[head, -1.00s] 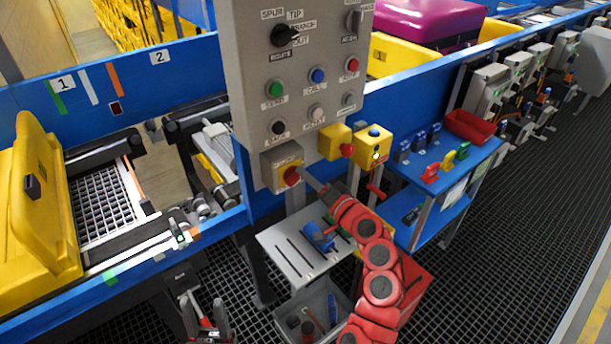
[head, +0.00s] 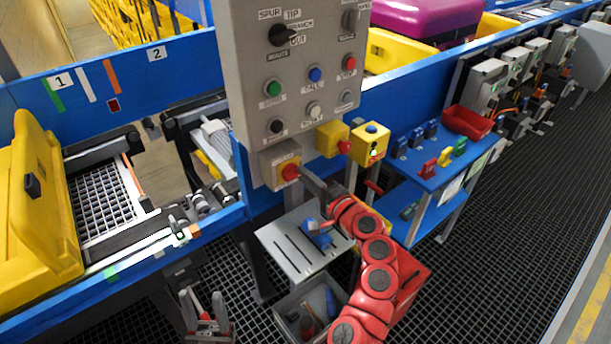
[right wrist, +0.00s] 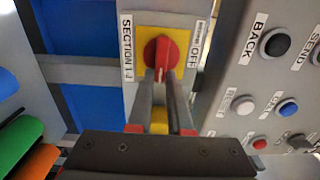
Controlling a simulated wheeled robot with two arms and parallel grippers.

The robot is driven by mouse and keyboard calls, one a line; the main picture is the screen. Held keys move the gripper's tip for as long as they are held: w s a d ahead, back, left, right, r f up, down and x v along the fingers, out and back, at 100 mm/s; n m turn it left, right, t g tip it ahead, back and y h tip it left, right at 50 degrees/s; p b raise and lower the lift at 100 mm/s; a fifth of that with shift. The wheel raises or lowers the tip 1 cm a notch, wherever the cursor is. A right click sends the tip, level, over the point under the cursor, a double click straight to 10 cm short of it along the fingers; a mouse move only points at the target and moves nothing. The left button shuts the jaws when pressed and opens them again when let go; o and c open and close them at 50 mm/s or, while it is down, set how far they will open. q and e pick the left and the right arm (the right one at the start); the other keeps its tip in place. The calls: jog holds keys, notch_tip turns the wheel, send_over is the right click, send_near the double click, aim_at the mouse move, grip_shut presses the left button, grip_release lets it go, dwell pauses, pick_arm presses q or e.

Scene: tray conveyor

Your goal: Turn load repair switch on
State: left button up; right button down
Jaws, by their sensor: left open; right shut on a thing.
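A red rotary switch knob (head: 290,172) sits on a yellow plate on a grey box below the control panel. It also shows in the right wrist view (right wrist: 160,52), with a "SECTION" label at its left and a label ending in "OFF" at its right. My right gripper (head: 304,176) reaches it from the right and is shut on the knob; the fingertips (right wrist: 162,78) meet its lower part. No label reading load repair is legible. My left gripper (head: 205,307) is open and empty, low at the left, away from the switch.
The grey control panel (head: 295,105) with buttons and selectors stands just above. Yellow boxes with a red button (head: 344,147) and a blue button (head: 371,129) are close at the right. A slotted plate (head: 290,255) and a grey bin (head: 290,310) lie below.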

dwell(0.3)
jog(key=c, duration=0.8)
grip_release()
jog(key=shift+c, duration=0.2)
jog(key=b+v, duration=0.3)
jog(key=v, duration=1.4)
jog(key=shift+s+d, duration=0.15)
